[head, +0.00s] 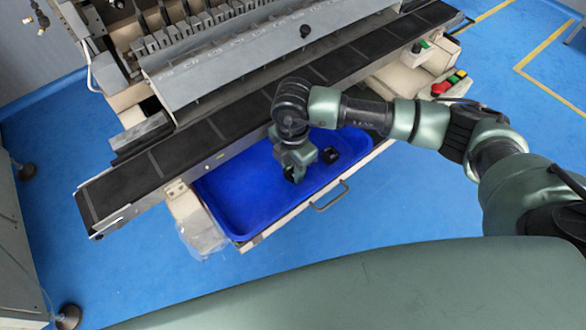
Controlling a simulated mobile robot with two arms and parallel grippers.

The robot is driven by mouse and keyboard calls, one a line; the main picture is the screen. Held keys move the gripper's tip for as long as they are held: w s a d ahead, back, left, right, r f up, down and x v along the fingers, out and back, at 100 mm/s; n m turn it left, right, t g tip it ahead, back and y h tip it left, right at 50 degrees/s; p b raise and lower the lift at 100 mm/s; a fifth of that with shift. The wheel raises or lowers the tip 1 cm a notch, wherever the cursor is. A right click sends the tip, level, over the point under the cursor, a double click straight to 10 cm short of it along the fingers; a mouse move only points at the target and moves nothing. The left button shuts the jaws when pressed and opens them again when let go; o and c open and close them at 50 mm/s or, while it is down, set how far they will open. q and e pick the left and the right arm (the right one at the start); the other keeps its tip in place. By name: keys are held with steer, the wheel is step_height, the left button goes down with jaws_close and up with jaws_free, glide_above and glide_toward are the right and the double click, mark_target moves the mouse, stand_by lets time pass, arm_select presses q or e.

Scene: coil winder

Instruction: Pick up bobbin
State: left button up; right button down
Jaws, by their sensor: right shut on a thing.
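My right gripper (295,173) points down over the blue tray (240,212), below the conveyor's front edge. It is shut on a bobbin, which is small and dark at the fingertips and mostly hidden by the gripper and wrist. I cannot tell whether it touches the tray floor. A second small dark piece (331,155) shows in the tray just right of the gripper; it is too small to identify surely. My left gripper is not in view.
The coil winder's dark conveyor (185,155) runs diagonally behind the tray. The tray sits in a drawer with a metal handle (330,195) at the front. A control box with coloured buttons (450,83) stands at right. Blue floor in front is clear.

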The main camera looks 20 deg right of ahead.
step_height(320, 180, up, 20)
steer(key=b, duration=0.2)
steer(key=shift+f, duration=0.15)
